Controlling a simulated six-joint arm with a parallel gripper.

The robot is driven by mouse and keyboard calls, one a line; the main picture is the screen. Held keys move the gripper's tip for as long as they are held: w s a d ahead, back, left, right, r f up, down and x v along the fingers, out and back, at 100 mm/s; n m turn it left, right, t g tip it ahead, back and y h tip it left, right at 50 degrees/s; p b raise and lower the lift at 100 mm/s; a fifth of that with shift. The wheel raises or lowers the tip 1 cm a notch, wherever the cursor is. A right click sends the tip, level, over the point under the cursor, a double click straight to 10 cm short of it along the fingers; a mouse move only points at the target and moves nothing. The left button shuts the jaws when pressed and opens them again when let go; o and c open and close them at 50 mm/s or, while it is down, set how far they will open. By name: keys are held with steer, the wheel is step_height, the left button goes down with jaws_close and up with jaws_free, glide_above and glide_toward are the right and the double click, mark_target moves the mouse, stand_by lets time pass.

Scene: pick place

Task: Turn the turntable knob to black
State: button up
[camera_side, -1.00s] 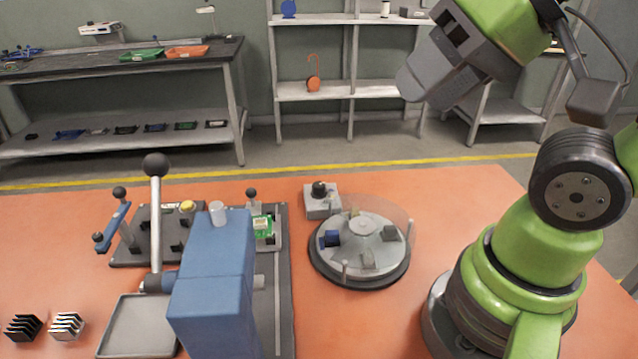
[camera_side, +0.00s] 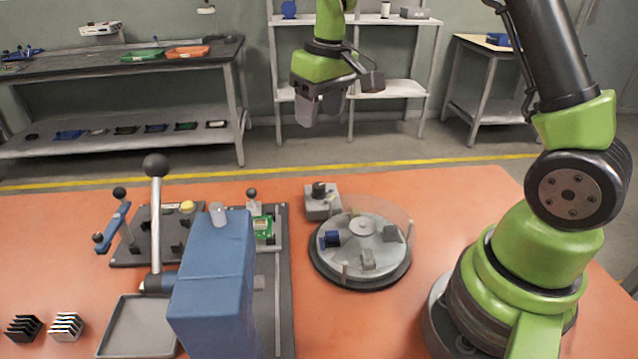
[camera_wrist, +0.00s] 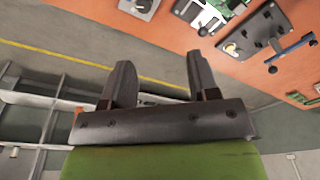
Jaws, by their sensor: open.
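The turntable (camera_side: 333,268) is a round grey disc on a black base with a clear cover, right of centre on the orange table in the side view. A blue block and several grey blocks sit on it. The knob (camera_side: 319,190) is black, on a small grey box at the turntable's back left edge; a grey box with a dark knob also shows at the top of the wrist view (camera_wrist: 143,5). My gripper (camera_side: 318,118) is high above and behind the knob, pointing down. In the wrist view its two fingers (camera_wrist: 158,82) are apart with nothing between them.
A blue press (camera_side: 212,280) with a tall lever stands left of the turntable. A board fixture with a green circuit board (camera_side: 263,228) lies behind it. Black and white finned blocks (camera_side: 66,326) sit at front left. The air around my gripper is clear.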

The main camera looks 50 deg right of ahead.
steer(key=g, duration=0.2)
glide_toward(319, 185)
steer(key=shift+n, duration=0.4)
step_height(319, 185, down, 10)
steer(key=shift+s+r, duration=0.1)
steer(key=c, duration=0.9)
